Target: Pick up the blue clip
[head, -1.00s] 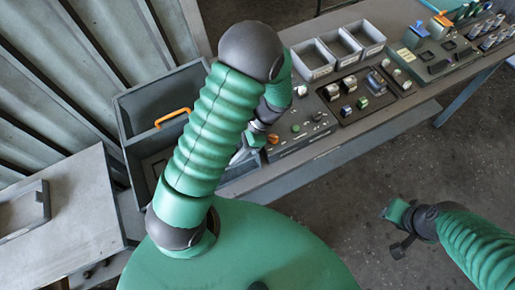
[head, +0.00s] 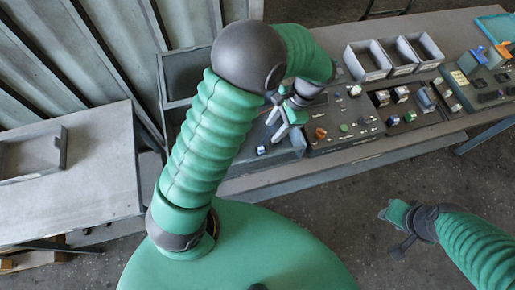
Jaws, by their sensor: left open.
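A small blue clip (head: 477,54) sits upright on a grey block at the right end of the bench, beside an orange one. A small blue-and-white piece (head: 262,150) lies in the grey bin below my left gripper; it is too small to identify. My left gripper (head: 279,122) is open and points down over the right part of that bin, left of the control panel, with nothing between its fingers. It is far from the blue clip. My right gripper (head: 391,228) hangs over the floor in front of the bench, apart from everything; its jaws are unclear.
Open grey trays (head: 367,61) stand at the back of the bench. A control panel (head: 340,124) with knobs and a dark tray of small parts (head: 408,118) lie in front. The grey bin (head: 186,75) is partly hidden by my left arm. A metal table (head: 75,190) stands at left.

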